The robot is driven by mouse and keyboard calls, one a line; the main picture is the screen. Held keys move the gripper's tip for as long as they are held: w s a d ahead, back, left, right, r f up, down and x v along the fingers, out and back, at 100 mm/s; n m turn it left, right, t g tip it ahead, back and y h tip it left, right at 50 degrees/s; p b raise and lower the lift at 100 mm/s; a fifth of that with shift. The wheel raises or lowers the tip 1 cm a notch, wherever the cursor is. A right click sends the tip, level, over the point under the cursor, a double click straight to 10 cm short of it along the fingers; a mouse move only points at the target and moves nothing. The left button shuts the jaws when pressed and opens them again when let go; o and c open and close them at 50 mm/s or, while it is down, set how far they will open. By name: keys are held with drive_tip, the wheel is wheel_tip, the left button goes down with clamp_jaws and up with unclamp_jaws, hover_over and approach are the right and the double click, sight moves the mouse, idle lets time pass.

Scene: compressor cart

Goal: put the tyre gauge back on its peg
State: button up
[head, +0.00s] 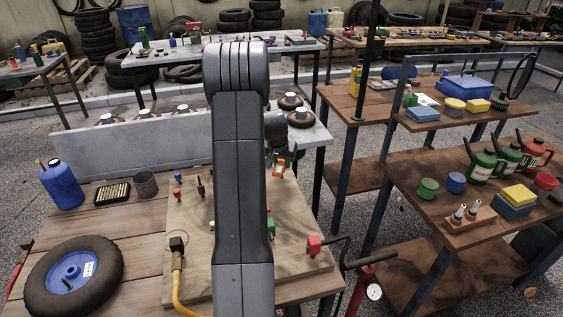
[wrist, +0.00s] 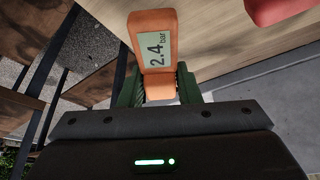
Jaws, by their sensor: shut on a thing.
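In the head view the gauge (head: 278,168) shows small to the right of my arm, above the back right of a light wooden board (head: 190,268). My gripper (head: 284,155) is partly hidden there by my arm. Several small coloured pieces stand on the board, including a red one (head: 314,245) at its right. I cannot tell which is the gauge's peg; my arm hides the board's middle.
A red pump (head: 357,290) with a dial stands at the right edge. Shelves (head: 415,205) stand further right.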

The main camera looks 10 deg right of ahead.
sight(278, 171)
drive_tip(key=shift+f+b, duration=0.35)
drive_tip(key=shift+f, duration=0.15)
drive_tip(key=o, duration=1.1)
drive_tip(key=shift+r, duration=0.1)
drive_tip(key=b+v, duration=0.1)
drive_tip(key=v, duration=1.2)
drive_tip(key=shift+s+a+r, duration=0.1)
drive_tip(key=shift+s+r, duration=0.15)
drive_tip(key=shift+r, duration=0.1)
drive_tip(key=shift+f, duration=0.1)
